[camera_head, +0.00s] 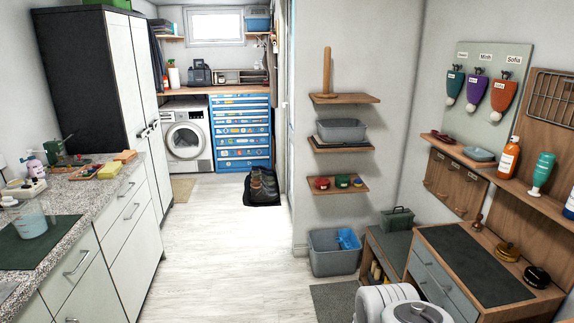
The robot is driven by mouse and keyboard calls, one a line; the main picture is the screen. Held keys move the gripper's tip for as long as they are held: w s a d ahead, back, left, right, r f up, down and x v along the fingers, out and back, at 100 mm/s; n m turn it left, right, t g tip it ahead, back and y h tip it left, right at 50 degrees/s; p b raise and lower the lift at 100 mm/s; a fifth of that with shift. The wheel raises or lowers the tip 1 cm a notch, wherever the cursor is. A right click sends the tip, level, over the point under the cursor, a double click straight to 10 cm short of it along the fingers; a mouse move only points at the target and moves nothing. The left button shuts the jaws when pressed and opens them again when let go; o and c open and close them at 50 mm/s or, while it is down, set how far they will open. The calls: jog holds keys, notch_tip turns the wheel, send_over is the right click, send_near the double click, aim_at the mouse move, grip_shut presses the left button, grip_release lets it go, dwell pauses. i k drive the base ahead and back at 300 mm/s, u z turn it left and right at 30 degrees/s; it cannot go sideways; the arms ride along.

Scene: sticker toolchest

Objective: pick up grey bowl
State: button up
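A small, shallow grey bowl-like dish (480,154) sits on the wooden wall shelf at the right. A larger grey tub (341,131) rests on the middle of the small wall shelves, on what looks like a dark tray. I cannot tell from this view which of the two is called the grey bowl. White rounded parts of my own body show at the bottom right, far below both. My gripper does not show clearly anywhere in this view.
The wooden right shelf (545,204) also holds orange and teal bottles. Below it stands a wooden cabinet (425,236) with a dark mat. A grey bin (334,262) stands on the floor. The left counter (75,202) is cluttered. The middle floor (220,255) is clear.

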aim_at(338, 130)
jog(key=i, duration=3.85)
jog(key=u, duration=1.5)
